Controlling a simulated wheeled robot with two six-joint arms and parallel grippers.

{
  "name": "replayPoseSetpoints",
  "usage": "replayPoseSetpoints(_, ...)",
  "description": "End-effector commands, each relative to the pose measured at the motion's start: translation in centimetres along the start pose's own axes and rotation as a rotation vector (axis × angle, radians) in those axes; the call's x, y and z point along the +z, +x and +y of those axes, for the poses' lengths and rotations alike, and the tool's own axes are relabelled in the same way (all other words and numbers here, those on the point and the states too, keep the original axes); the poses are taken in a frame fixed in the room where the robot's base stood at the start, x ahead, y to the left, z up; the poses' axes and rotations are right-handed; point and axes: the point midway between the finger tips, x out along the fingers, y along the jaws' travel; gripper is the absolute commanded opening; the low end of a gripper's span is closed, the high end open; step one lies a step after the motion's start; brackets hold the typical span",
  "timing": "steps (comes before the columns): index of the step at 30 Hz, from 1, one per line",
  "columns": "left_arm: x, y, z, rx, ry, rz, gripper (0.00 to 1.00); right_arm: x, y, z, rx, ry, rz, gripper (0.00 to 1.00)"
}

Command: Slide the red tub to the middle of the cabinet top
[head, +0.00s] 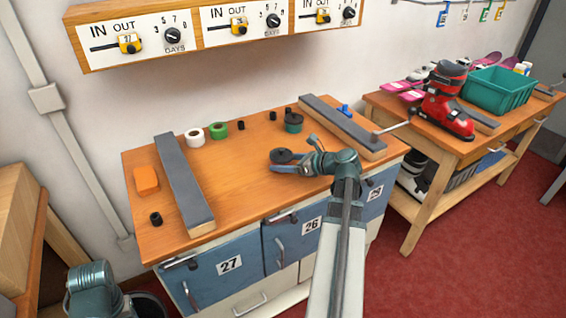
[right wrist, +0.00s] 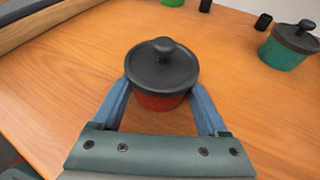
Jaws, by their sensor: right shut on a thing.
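The red tub (right wrist: 160,102) has a black knobbed lid (right wrist: 162,62) and stands upright on the wooden cabinet top (head: 240,185). In the head view mostly its dark lid (head: 283,156) shows, near the middle of the top. My right gripper (right wrist: 164,92) is shut on the tub, with one blue finger on each side of its body. In the head view my right gripper (head: 290,167) reaches in over the front edge. My left gripper is not in view; only part of my left arm shows at the lower left.
A teal tub with a black lid (head: 293,122) stands behind. Grey-topped bars (head: 183,184) (head: 342,126) lie left and right. Tape rolls, white (head: 195,137) and green (head: 218,130), an orange block (head: 146,180) and small black cylinders stand around. The front middle is clear.

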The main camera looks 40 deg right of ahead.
Motion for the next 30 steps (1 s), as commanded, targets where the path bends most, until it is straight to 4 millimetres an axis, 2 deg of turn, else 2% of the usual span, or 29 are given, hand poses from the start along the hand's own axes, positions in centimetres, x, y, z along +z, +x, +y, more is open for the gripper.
replayPoseSetpoints(5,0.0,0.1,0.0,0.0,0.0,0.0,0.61,-0.2,0.0,-0.2,-0.003,0.0,0.007,0.0)
replayPoseSetpoints(6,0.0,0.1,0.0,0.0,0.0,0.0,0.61,-0.2,0.0,-0.2,-0.003,0.0,0.007,0.83)
replayPoseSetpoints(9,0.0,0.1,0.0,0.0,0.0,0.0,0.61,-0.2,0.0,-0.2,-0.004,0.0,0.007,1.0)
replayPoseSetpoints(16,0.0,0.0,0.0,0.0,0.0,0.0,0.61,-0.2,-0.1,-0.2,-0.004,0.0,0.006,1.0)
replayPoseSetpoints(20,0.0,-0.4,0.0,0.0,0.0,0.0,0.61,0.0,-1.0,-0.2,-0.006,0.001,0.006,1.0)
replayPoseSetpoints(23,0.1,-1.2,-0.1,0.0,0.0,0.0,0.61,0.1,-2.6,-0.1,-0.006,0.002,0.005,1.0)
replayPoseSetpoints(30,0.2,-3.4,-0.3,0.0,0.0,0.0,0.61,0.3,-8.0,0.0,-0.006,0.001,0.002,1.0)
